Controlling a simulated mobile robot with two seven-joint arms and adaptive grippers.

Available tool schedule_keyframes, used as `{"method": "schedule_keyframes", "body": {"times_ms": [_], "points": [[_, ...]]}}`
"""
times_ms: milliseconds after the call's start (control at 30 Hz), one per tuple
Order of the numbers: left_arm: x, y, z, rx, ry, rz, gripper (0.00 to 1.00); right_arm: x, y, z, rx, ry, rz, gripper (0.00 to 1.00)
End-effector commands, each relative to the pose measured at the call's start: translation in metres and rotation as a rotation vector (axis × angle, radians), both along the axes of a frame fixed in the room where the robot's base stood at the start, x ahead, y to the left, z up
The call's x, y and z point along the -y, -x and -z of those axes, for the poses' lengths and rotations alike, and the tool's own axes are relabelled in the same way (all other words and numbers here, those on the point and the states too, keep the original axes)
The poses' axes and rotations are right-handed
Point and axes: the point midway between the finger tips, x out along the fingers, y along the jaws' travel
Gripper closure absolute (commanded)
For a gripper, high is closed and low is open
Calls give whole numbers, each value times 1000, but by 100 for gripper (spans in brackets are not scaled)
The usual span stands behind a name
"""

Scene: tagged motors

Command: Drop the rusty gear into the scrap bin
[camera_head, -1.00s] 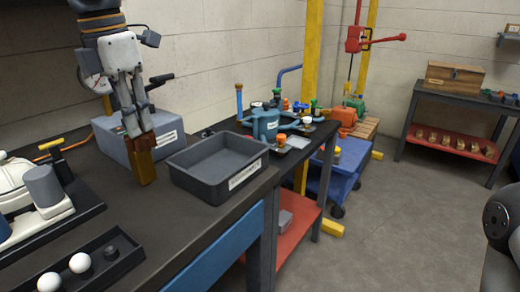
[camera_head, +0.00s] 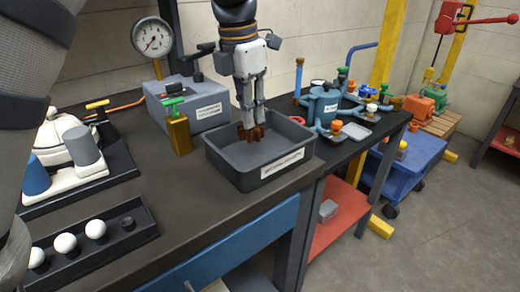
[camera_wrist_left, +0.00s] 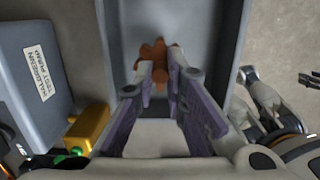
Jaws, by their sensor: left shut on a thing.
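The rusty gear (camera_head: 251,134) is a small brown toothed wheel. My left gripper (camera_head: 250,124) is shut on it, pointing down into the grey bin (camera_head: 237,176). The bin is an open rectangular tray with a white label on its front. In the left wrist view the gear (camera_wrist_left: 157,56) shows between the fingertips (camera_wrist_left: 160,75), with the bin's grey wall (camera_wrist_left: 232,40) to its right. I cannot tell whether the gear touches the bin floor.
A brass block with a green handle (camera_head: 178,130) stands left of the bin. Behind it is a grey test box (camera_head: 195,102) with a gauge (camera_head: 152,38). A black tray with white balls (camera_head: 95,230) lies front left. A blue valve assembly (camera_head: 324,104) stands to the right.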

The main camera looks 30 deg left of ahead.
Motion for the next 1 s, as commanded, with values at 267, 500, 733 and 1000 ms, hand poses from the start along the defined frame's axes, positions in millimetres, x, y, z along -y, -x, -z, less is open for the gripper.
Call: {"method": "schedule_keyframes", "body": {"times_ms": [267,500,733,1000], "points": [[0,0,-1,2,0,0,73,0,0,0,2,0,0,60],[0,0,-1,1,0,0,65,0,0,0,1,0,0,60],[-1,2,-23,6,-1,1,65,0,0,0,1,0,0,60],[-5,10,-94,7,-1,1,65,0,0,0,1,0,0,60]]}}
